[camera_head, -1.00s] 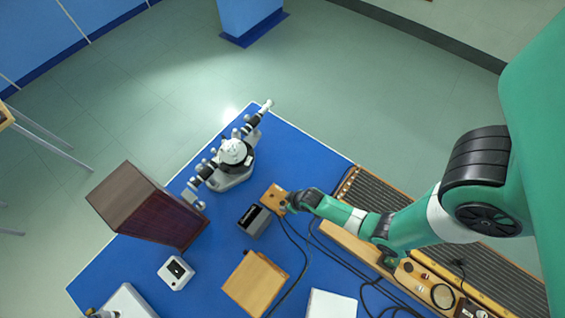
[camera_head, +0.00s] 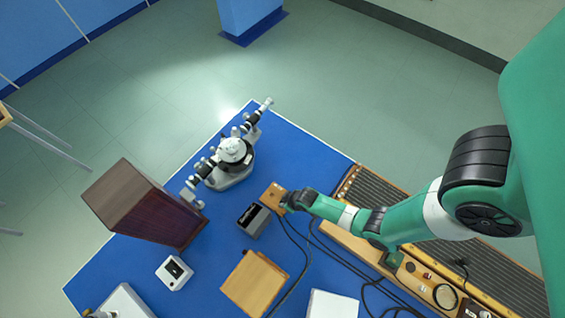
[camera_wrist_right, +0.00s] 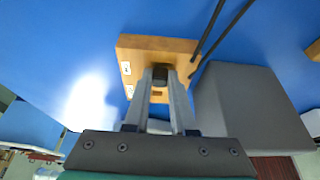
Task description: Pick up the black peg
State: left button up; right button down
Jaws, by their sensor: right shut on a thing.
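The black peg (camera_wrist_right: 160,75) shows in the right wrist view between the fingertips of my right gripper (camera_wrist_right: 162,82), which is shut on it. The peg is at a small wooden block (camera_wrist_right: 140,52) with white labels. I cannot tell whether the peg is still seated in the block or just clear of it. In the head view my right gripper (camera_head: 284,201) is at the right side of the wooden block (camera_head: 270,191), and the peg is hidden there. My left gripper is not in view.
A dark grey box (camera_head: 253,220) stands close beside the block. A spectrometer (camera_head: 232,155) stands behind it on the blue table (camera_head: 215,255). A tall brown box (camera_head: 150,210) is left, a wooden box (camera_head: 254,283) nearer. Black cables (camera_head: 300,258) run past the block.

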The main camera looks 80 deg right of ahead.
aim_at(281, 200)
jog(key=shift+r+p, duration=0.3)
jog(key=shift+r, duration=0.2)
notch_tip(281, 200, up, 3)
jog(key=shift+s+p, duration=0.15)
jog(key=shift+p, duration=0.6)
jog(key=s+d+r+p, duration=0.3)
jog(key=s+r+p, duration=0.4)
jog(key=s, duration=0.6)
jog(key=shift+s+d+r, duration=0.15)
jog(key=shift+d+r, duration=0.1)
jog(key=shift+r, duration=0.8)
jog(key=shift+r, duration=0.1)
notch_tip(281, 200, up, 3)
jog(key=p, duration=0.3)
